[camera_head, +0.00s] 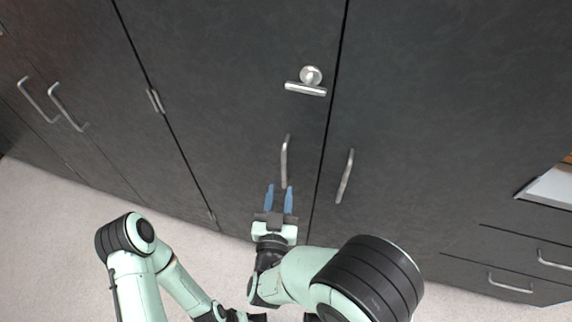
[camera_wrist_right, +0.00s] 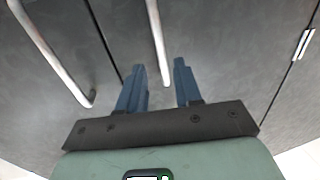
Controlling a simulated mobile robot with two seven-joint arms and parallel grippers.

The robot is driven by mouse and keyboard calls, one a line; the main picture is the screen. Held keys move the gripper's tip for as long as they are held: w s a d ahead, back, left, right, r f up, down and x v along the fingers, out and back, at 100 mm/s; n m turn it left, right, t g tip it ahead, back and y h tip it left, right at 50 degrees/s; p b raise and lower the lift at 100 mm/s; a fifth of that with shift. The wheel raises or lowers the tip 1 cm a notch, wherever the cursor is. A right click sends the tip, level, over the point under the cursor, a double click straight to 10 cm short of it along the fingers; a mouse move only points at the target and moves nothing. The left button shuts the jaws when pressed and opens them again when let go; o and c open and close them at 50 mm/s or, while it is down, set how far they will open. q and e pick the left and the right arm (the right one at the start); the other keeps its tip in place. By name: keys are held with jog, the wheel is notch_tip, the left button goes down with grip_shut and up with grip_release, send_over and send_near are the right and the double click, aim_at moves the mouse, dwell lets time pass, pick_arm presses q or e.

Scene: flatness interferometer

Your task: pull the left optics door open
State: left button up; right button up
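The left optics door (camera_head: 235,110) is a dark grey cabinet panel that looks shut. Its vertical silver bar handle (camera_head: 285,160) is near its right edge. My right gripper (camera_head: 279,188) is open at the handle's lower end, blue fingers pointing up at the door. In the right wrist view the handle (camera_wrist_right: 156,42) lines up with the gap between the fingers (camera_wrist_right: 158,75), with space on both sides; I cannot tell how deep it sits. My left arm shows at the lower left in the head view, and its gripper is not clearly in view.
The neighbouring door's handle (camera_head: 345,177) is close on the right; it also shows in the wrist view (camera_wrist_right: 50,52). A silver latch (camera_head: 307,82) is above the handle. Hinges (camera_head: 155,101) are at the door's left edge. Drawers (camera_head: 512,270) are at the lower right. Pale floor (camera_head: 60,215) is clear.

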aim_at(284, 168)
jog(key=w, duration=0.6)
jog(key=w+d, duration=0.1)
jog(key=w, duration=0.2)
grip_shut()
